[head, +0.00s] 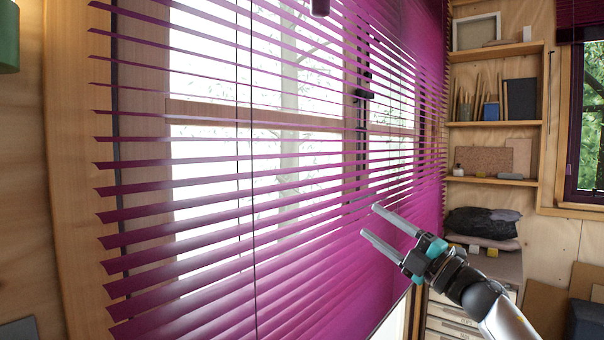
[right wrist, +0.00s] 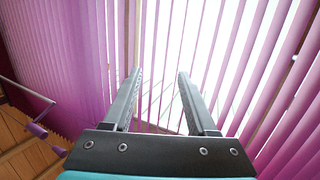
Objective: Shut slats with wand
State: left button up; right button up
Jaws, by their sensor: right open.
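The purple blind (head: 130,187) hangs across the window in the head view. Its slats are tilted open, with bright gaps between them. A short dark purple cylinder (head: 320,8) at the top edge may be the wand's lower end; the rest is cut off. In the right wrist view a thin grey bent rod with a purple grip (right wrist: 38,130) shows at the left, apart from my fingers; it may be the wand. My right gripper (head: 371,220) is open and empty in front of the slats; its fingers also show in the wrist view (right wrist: 160,73). My left gripper is out of view.
Thin dark cords (head: 252,200) run down through the blind. A wooden shelf unit (head: 497,124) stands at the right, with drawers (head: 450,325) and dark cloth (head: 482,222) below. A green object (head: 8,38) is at the upper left. The space before the blind's left part looks clear.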

jog(key=s+a+r+n+g+y, duration=0.1)
jog(key=s+r+n+g+y, duration=0.2)
jog(key=r, duration=0.4)
jog(key=s+a+r+n+g, duration=0.2)
jog(key=s+r+n, duration=0.1)
jog(key=r+n, duration=0.25)
jog(key=s+r+n+h+p, duration=0.1)
jog(key=s+r+n+h, duration=0.4)
jog(key=s+r+n, duration=1.15)
jog(key=w+a+r+m+p, duration=0.1)
jog(key=w+a+r+m, duration=0.1)
jog(key=a, duration=0.3)
jog(key=w+a+r+m+p, duration=0.2)
jog(key=w+a+r+m, duration=0.1)
jog(key=a, duration=0.3)
jog(key=shift+w+a+r, duration=0.15)
jog(key=shift+a+r, duration=0.15)
grip_shut()
